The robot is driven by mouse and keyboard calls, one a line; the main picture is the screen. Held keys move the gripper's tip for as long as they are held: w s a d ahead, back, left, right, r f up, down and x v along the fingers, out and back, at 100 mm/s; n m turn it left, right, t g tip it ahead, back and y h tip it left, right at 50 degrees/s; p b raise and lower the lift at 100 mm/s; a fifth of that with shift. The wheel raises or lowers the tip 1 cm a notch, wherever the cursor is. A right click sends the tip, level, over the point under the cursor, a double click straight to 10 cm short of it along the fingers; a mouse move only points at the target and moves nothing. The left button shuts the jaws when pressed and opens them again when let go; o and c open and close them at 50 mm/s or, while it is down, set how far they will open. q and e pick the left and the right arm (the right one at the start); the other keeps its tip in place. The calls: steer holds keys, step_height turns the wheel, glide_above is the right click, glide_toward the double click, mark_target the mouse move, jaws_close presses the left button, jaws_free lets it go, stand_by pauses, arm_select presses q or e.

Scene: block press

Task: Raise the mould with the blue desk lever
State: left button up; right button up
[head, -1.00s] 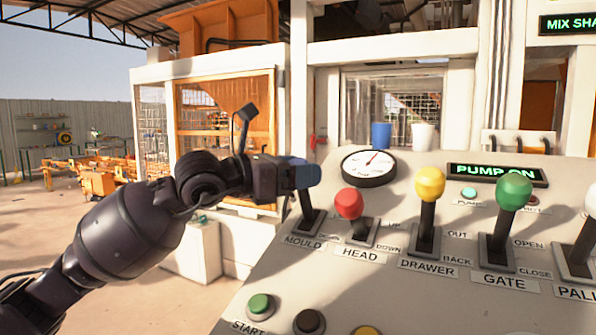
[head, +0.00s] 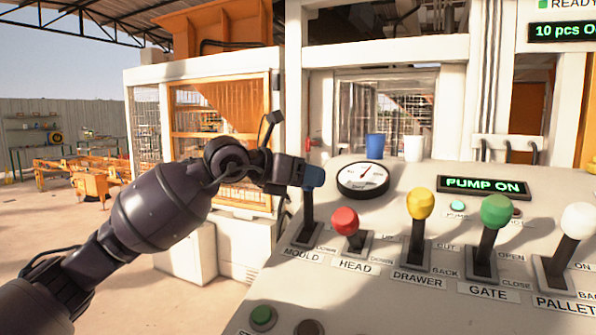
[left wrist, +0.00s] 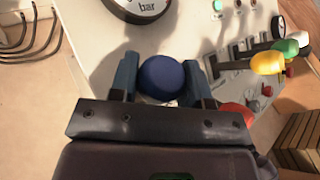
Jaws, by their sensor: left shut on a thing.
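The blue MOULD lever (head: 308,208) stands at the left end of the slanted desk, its shaft nearly upright in the picture. My left gripper (head: 312,176) is shut on its blue knob. In the left wrist view the round blue knob (left wrist: 161,77) sits between the two fingers of my left gripper (left wrist: 160,84). The gripper hides part of the knob in the head view. The mould itself cannot be made out. My right gripper is not in view.
The red HEAD lever (head: 345,221) stands close to the right of the blue one. The yellow (head: 420,204), green (head: 496,211) and white (head: 578,220) levers follow. A pressure gauge (head: 363,180) lies behind, beside a "PUMP ON" display (head: 484,186).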

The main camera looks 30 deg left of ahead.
arm_select(q)
steer(key=shift+w+r, duration=0.15)
steer(key=shift+w, duration=0.2)
steer(key=o, duration=1.1)
steer(key=shift+o, duration=0.9)
steer(key=shift+w, duration=0.1)
steer(key=shift+s+a, duration=0.4)
steer(key=shift+s, duration=0.05)
steer(key=v, duration=0.9)
steer(key=shift+s+r, duration=0.25)
steer(key=shift+r, duration=0.05)
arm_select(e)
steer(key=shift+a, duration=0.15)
